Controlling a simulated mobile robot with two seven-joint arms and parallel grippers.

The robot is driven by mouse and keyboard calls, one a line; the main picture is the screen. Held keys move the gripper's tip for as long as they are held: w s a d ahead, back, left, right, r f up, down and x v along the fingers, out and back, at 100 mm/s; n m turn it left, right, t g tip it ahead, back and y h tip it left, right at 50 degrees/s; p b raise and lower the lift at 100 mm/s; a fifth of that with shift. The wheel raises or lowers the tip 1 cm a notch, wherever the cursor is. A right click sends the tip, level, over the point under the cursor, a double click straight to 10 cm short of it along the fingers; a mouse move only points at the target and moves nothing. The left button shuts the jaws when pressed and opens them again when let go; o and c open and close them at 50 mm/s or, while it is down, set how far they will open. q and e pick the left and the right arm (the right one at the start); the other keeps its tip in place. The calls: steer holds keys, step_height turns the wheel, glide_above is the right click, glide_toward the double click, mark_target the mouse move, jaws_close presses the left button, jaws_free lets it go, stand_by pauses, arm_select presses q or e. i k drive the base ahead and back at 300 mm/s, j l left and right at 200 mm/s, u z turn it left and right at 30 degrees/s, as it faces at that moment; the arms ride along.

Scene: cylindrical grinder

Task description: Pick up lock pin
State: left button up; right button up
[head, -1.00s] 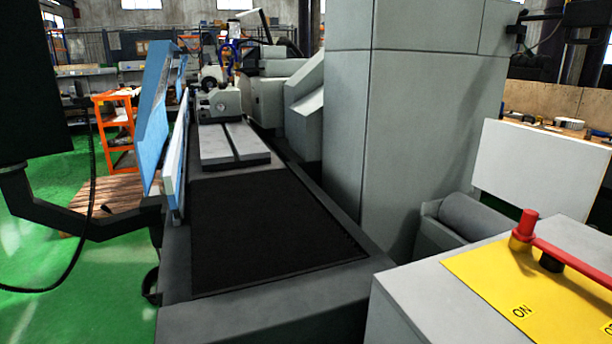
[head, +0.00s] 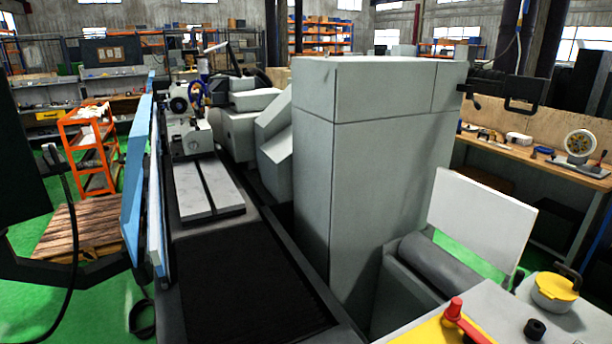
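I cannot make out a part that is clearly the lock pin. On the grey cabinet top at the lower right is a yellow plate (head: 425,331) with a red handle (head: 463,318) on it, partly cut off by the bottom edge. To its right are a small black knob (head: 535,328) and a round yellow part with a black handle (head: 556,288). Neither of my grippers shows in the head view.
The tall grey machine housing (head: 375,150) fills the middle. Left of it are the dark machine bed (head: 250,285) and the blue guard (head: 138,170). An orange cart (head: 90,150) stands far left. A wooden workbench (head: 515,150) with tools runs along the right.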

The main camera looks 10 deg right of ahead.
mark_target(454, 309)
steer(key=i+l+u, duration=0.1)
steer(key=l+u, duration=0.2)
steer(key=l, duration=0.25)
steer(key=l+u, duration=0.25)
steer(key=l, duration=0.25)
steer(key=l+u, duration=0.3)
steer(key=l, duration=0.25)
steer(key=l+u, duration=0.3)
steer(key=l, duration=0.25)
steer(key=k+l+u, duration=0.25)
steer(key=l, duration=0.25)
steer(key=k+l+u, duration=0.1)
steer(key=l+u, duration=0.2)
steer(key=l, duration=0.25)
